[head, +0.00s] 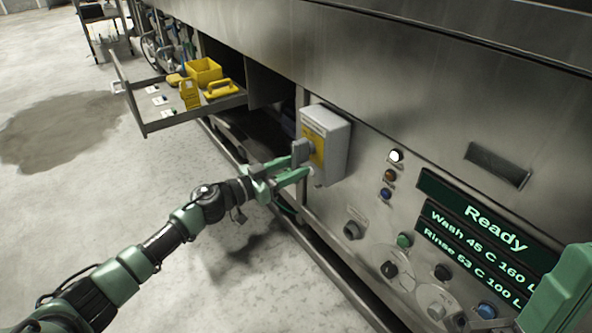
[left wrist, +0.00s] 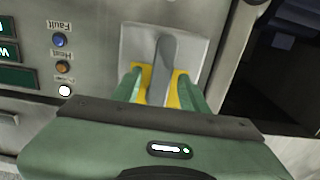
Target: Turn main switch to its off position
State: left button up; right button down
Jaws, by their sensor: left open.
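The main switch is a grey box (head: 335,146) on the machine's steel front, with a yellow plate and a grey handle (head: 301,148). My left gripper (head: 304,164) is at the front of the box, its green fingers on either side of the handle. In the left wrist view, which is upside down, the handle (left wrist: 163,62) stands between the two open fingers (left wrist: 160,88), with the yellow plate behind. Gaps show on both sides of the handle, so the fingers are not closed on it. A green part of my right arm shows at the lower right; its jaws are out of view.
Right of the switch are indicator lamps (head: 396,156), a display (head: 480,231) reading "Ready", and several knobs and buttons. An open drawer (head: 190,116) with yellow items juts out at the upper left.

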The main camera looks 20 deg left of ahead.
pick_arm(q)
jog(key=shift+w+d, duration=0.25)
jog(key=shift+w, duration=0.1)
grip_shut()
dwell(1.2)
